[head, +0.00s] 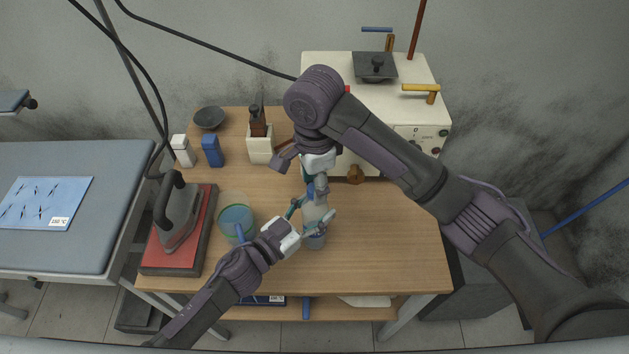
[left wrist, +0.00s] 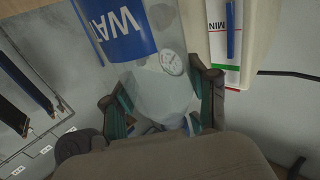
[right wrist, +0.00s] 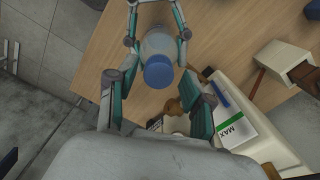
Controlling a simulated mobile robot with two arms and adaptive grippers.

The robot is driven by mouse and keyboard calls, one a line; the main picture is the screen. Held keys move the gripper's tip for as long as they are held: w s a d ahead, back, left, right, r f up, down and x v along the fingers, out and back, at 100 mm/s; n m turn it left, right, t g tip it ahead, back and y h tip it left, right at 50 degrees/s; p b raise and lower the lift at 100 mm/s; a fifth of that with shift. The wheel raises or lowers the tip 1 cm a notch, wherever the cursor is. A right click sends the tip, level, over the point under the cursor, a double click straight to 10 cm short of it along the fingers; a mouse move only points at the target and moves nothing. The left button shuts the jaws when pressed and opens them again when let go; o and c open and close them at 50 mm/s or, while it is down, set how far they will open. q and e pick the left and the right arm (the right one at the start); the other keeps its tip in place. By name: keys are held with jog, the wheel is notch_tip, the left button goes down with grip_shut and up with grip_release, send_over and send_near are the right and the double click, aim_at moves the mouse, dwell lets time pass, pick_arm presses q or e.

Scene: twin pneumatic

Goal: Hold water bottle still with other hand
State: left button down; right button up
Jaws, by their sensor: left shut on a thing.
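The clear water bottle (head: 315,240) stands upright near the front middle of the wooden table. My left gripper (head: 311,217) is shut around the bottle's body, one finger on each side. My right gripper (head: 317,180) points down from above at the bottle's top. In the right wrist view, the blue cap (right wrist: 158,70) lies between the spread fingers, with gaps on both sides. My right gripper partly covers the cap in the head view.
A blue-tinted beaker (head: 237,222) stands just left of the bottle. An iron (head: 180,215) rests on a red pad farther left. A white machine (head: 420,120) with knobs is behind on the right. The table's front right is clear.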

jog(key=shift+r, duration=2.25)
jog(key=shift+c, duration=0.5)
